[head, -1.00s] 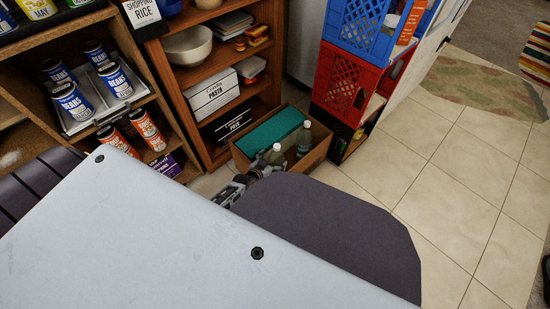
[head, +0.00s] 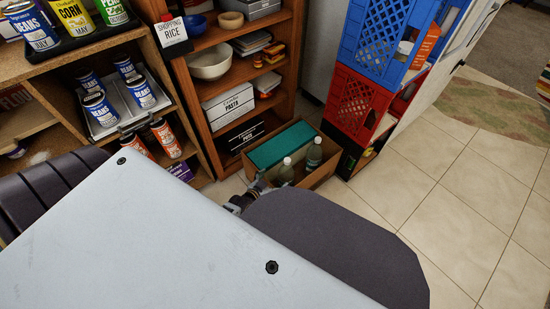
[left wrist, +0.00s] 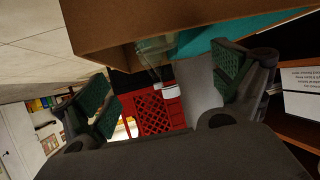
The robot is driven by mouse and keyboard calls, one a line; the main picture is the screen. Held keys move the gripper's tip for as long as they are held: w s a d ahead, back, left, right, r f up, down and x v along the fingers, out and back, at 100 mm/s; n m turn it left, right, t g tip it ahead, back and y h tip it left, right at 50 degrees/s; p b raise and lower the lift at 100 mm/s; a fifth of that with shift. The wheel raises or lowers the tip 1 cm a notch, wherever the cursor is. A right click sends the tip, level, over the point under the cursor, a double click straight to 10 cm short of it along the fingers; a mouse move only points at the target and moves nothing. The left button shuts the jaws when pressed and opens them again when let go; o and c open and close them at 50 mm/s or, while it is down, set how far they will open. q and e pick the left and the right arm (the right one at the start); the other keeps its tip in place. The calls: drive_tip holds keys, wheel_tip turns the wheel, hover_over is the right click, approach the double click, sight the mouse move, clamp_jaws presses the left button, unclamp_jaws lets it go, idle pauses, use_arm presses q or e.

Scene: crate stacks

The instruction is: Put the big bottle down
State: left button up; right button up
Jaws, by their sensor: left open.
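Two greenish bottles with pale caps stand upright in an open brown box on the floor: a nearer bottle (head: 286,173) and a farther bottle (head: 314,155). I cannot tell for sure which is the big one. My left gripper (head: 259,188) is beside the box's near left side, close to the nearer bottle and partly hidden by my own body. In the left wrist view its two fingers (left wrist: 165,88) are spread wide and hold nothing. A bottle with a white cap (left wrist: 168,86) shows beyond the gap, partly against the box wall (left wrist: 110,25). My right gripper is not in view.
A teal item (head: 280,146) fills the back of the box. A wooden shelf (head: 222,125) stands behind it, and stacked red (head: 358,105) and blue (head: 378,35) crates stand at its right. A can rack (head: 115,125) is at left. Tiled floor (head: 440,180) is clear at right.

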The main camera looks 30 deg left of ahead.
use_arm(q)
drive_tip(key=shift+d, duration=0.1)
idle(0.5)
drive_tip(key=s+d+r+m+g+h, duration=0.1)
drive_tip(key=s+d+r+g+h, duration=0.2)
drive_tip(key=s+d+r+g, duration=0.3)
drive_tip(key=s+d+r, duration=0.5)
drive_tip(key=s+d, duration=0.4)
drive_tip(key=shift+d+r+g, duration=0.25)
drive_tip(key=shift+d+g, duration=0.15)
